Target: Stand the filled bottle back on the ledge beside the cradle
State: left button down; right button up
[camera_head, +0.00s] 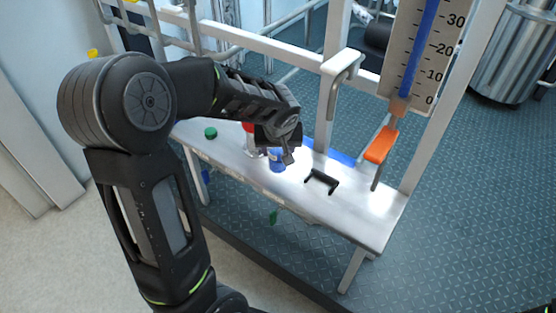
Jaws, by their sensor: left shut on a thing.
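My left gripper (287,153) is over the ledge (372,217), shut on a small bottle with blue contents (277,161). The gripper hides the bottle's upper part. The bottle looks about upright, at or just above the ledge surface; I cannot tell whether it touches. The black cradle (321,183), a low U-shaped bracket, is on the ledge to the right of the bottle, apart from it. My right gripper is not in view.
A clear bottle with a red top (250,142) stands close left of the held bottle. A green cap (210,133) lies farther left. An orange lever (381,145) sits under the blue scaled gauge (415,60). The ledge right of the cradle is bare.

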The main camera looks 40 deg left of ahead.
aim_at(278, 150)
pick_arm(q)
jog(key=shift+f+b, duration=0.4)
jog(key=shift+f, duration=1.4)
jog(key=shift+f, duration=0.2)
jog(key=c, duration=0.6)
grip_release()
jog(key=shift+r, duration=0.15)
jog(key=shift+r, duration=0.15)
jog(key=p+v, duration=0.1)
jog(key=v, duration=1.1)
jog(key=shift+d+p, duration=0.15)
jog(key=shift+p, duration=0.2)
